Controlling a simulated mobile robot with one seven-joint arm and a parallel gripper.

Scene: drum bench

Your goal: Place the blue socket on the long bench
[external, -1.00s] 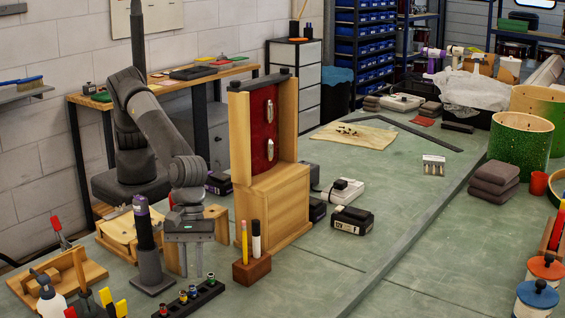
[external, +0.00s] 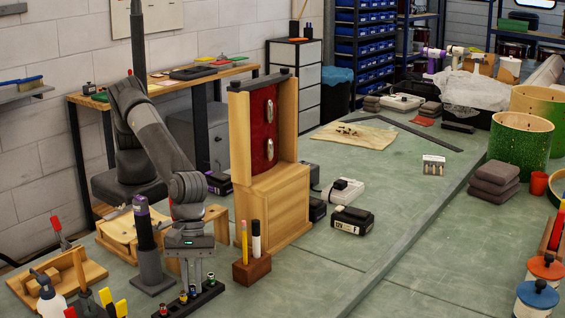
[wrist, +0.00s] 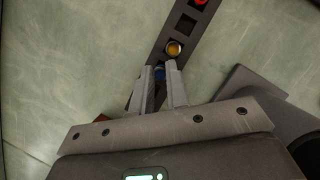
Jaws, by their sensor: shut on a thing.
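The blue socket (wrist: 159,72) shows between the fingertips in the wrist view. It sits in a dark socket rail (wrist: 159,53) with other sockets. My gripper (external: 191,287) points straight down over the rail in the external view, and its two fingers are shut on the blue socket at rail level. In the wrist view my gripper (wrist: 160,78) covers part of the socket. A yellow socket (wrist: 174,48) stands beside it, and a red one (wrist: 200,2) is further along. The rail rests on a long green-topped bench (external: 400,220).
A wooden block with pencil and marker (external: 252,270) stands close right of my gripper. A tall wooden stand with a red panel (external: 262,130) rises behind it. A dark upright tool (external: 148,250) stands close left. The bench's middle right is clear.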

